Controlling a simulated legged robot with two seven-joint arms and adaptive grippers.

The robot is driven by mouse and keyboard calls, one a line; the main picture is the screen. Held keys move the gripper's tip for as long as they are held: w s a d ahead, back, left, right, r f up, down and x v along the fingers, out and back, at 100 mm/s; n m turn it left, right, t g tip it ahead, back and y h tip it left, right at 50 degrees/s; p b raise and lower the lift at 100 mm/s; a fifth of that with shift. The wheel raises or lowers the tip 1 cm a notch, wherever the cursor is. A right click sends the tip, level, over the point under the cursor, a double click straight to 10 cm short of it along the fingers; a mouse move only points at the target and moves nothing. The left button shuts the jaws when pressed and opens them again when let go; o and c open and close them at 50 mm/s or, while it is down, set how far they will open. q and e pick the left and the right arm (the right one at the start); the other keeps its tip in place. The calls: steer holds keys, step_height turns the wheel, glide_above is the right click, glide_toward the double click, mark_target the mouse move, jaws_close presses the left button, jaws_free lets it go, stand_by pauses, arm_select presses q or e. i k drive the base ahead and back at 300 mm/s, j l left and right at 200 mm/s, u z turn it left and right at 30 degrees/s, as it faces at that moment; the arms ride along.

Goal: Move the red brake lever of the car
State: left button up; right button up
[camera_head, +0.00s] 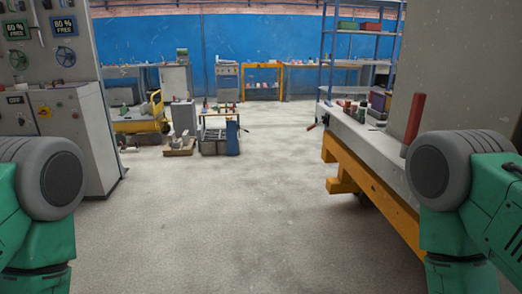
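A red upright handle (414,119) stands at the right, at the near end of the grey-topped workbench, leaning slightly. Its lower end is close behind my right arm's round grey joint, and I cannot tell what it is fixed to. A smaller red-tipped handle (311,127) sticks out from the bench's far left corner. No car shows in this view. My green arms with grey round joints come in at the lower left and lower right. Neither gripper shows.
The workbench (368,181) with its orange frame runs along the right, and a grey cabinet (70,124) stands at the left. A small cart (220,132) and yellow compressor (141,122) are further back. The concrete floor (230,220) between is clear.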

mark_target(312, 126)
steer(key=i, duration=1)
steer(key=i+j+z, duration=0.15)
steer(key=i, duration=0.85)
